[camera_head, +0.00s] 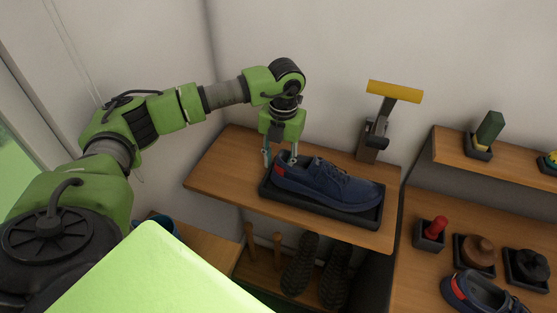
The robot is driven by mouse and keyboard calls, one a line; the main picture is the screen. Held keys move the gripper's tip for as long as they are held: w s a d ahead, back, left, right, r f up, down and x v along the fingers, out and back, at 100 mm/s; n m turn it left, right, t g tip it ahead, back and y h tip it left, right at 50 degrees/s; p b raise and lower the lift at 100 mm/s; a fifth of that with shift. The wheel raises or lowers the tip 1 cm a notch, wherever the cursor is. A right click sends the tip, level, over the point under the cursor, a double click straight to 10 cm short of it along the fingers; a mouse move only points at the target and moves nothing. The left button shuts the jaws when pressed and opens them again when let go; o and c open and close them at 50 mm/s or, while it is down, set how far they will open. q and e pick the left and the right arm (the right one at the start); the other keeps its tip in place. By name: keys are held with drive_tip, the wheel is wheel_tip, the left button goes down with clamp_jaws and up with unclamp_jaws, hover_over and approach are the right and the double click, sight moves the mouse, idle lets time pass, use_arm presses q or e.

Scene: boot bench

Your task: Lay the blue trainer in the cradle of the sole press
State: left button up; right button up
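My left gripper (281,163) points down at the heel end. Its fingers are apart, one left of the heel and one at the shoe opening. Whether either finger touches the shoe is unclear. My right gripper is out of view.
A second blue trainer (472,292) lies on the right-hand bench near a red-knobbed holder (431,231) and brush holders (475,251). Dark soles or shoes (301,264) stand under the shelf. The shelf's left part (222,172) is clear. A wall stands close behind.

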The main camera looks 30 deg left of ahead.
use_arm(q)
drive_tip(key=r, duration=1.2)
drive_tip(key=shift+w+d, duration=0.1)
drive_tip(key=shift+d, duration=0.2)
